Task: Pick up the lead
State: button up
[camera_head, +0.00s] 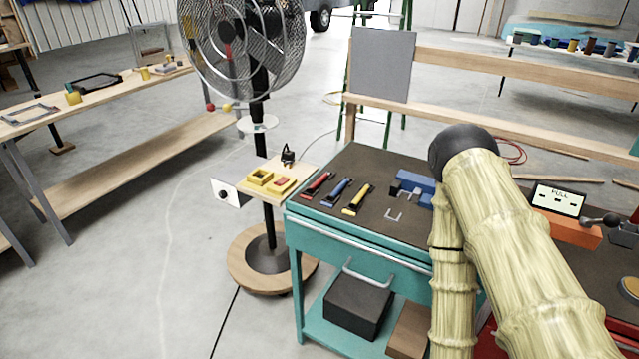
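No object is plainly recognisable as the lead. A small black plug-like item (288,154) stands upright at the back of a small wooden shelf (302,176) beside the fan; I cannot tell whether it is the lead. A thin line on the floor runs near it toward the bench. A red cable (511,150) lies coiled on the floor behind the bench, partly hidden by my arm. My arm rises from the lower right to a black joint and folds back down over the bench. My gripper is not in view, and nothing held can be seen.
A teal workbench (352,240) carries a red tool (318,186), a blue tool (337,192), a yellow tool (356,199) and a blue vise (416,185). A tall fan (245,50) stands left of it. Open floor lies between the fan and the left table (110,95).

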aim_at(317, 186)
jog(key=u, duration=2.2)
jog(key=k, duration=0.9)
jog(key=z, duration=1.4)
jog(key=i, duration=0.5)
jog(key=z, duration=0.05)
